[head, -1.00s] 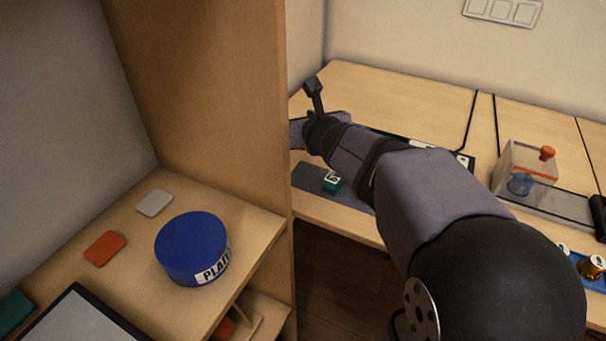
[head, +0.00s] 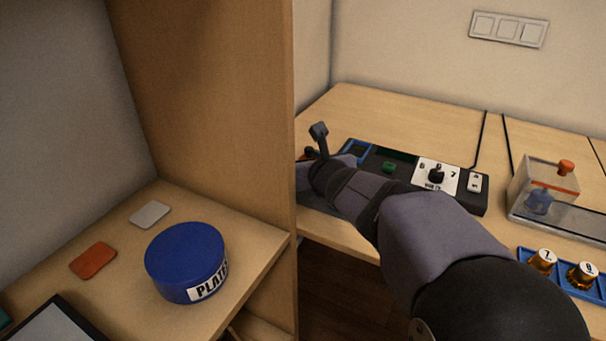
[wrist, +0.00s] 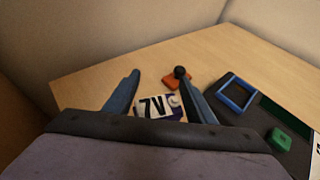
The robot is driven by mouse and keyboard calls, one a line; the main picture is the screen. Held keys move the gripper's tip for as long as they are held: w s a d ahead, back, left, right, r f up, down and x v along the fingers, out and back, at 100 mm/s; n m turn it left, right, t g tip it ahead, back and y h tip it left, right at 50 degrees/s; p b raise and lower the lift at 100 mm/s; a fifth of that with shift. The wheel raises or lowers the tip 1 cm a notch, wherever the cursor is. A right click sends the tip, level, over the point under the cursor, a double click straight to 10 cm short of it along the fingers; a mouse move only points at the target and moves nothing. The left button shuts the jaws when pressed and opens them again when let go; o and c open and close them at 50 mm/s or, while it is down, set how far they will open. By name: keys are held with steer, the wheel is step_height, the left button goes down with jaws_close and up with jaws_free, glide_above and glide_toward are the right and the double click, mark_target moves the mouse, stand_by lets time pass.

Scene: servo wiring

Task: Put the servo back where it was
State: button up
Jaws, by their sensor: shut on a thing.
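My gripper (wrist: 158,100) shows in the wrist view with its two blue fingers around a small dark-blue block with a white "7V" label (wrist: 156,107), which I take to be the servo. The gripper is shut on it, though the contact at the left finger is not clear.
The dark panel carries a green block (head: 388,167) and a white dial plate (head: 437,176). An orange piece with a black ball (wrist: 178,78) is just beyond the fingers. The wooden partition (head: 225,100) stands close left. A clear box (head: 543,185) and blue tray (head: 560,272) are right.

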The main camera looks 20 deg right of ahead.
steer(key=shift+f+b, duration=0.95)
steer(key=shift+f, duration=0.65)
steer(key=shift+f, duration=0.2)
steer(key=o, duration=1.1)
steer(key=shift+o, duration=0.2)
steer(key=shift+r, duration=0.15)
steer(key=shift+r, duration=0.2)
steer(key=p+v, duration=0.3)
steer(key=v, duration=0.2)
steer(key=shift+s+r, duration=0.25)
steer(key=shift+s, duration=0.05)
steer(key=shift+s+r+p, duration=0.1)
steer(key=shift+s+p, duration=0.75)
steer(key=shift+p, duration=0.1)
